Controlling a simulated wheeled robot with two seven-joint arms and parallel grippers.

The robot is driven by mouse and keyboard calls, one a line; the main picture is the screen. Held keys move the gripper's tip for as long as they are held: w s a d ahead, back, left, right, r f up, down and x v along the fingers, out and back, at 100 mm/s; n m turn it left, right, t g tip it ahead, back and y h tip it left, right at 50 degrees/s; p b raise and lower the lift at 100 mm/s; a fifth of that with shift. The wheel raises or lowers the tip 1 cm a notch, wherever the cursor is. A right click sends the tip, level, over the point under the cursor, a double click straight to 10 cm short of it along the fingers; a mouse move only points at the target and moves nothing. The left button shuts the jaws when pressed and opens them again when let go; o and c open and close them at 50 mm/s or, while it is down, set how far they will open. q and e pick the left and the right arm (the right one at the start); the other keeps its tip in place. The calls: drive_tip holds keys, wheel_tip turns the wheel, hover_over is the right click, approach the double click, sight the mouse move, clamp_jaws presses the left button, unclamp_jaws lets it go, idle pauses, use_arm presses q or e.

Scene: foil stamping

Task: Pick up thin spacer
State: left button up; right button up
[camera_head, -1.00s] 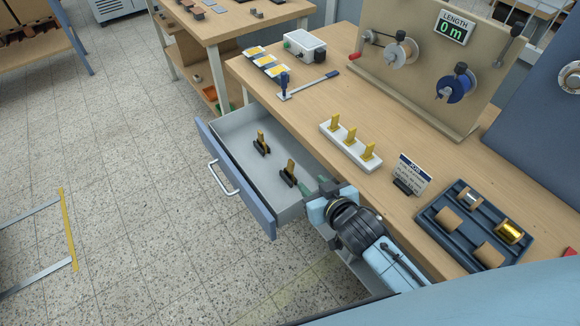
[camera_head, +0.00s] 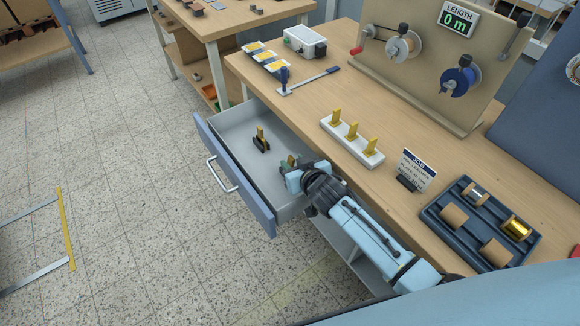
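Two small spacer-like pieces with yellow upright tabs and dark bases are in the open drawer. The farther piece (camera_head: 261,141) stands clear on the drawer floor. The nearer piece (camera_head: 291,160) is mostly hidden by my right gripper (camera_head: 291,163), and only part of its yellow tab shows. My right gripper reaches down into the drawer at this nearer piece. Its fingers are mostly hidden, so I cannot tell whether they are shut on it. I cannot tell from the view which piece is the thin one. My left gripper is not in view.
The grey drawer (camera_head: 232,140) is pulled out from the workbench (camera_head: 330,95). On the bench stand a white block with three yellow tabs (camera_head: 340,142), a job card (camera_head: 417,170), and a dark blue tray with rolls (camera_head: 440,219). The bench's front edge runs beside my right arm.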

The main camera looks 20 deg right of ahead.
drive_tip(key=shift+w, duration=0.1)
clamp_jaws()
idle(0.4)
wheel_tip(320, 180, up, 10)
drive_tip(key=p, duration=0.2)
idle(0.4)
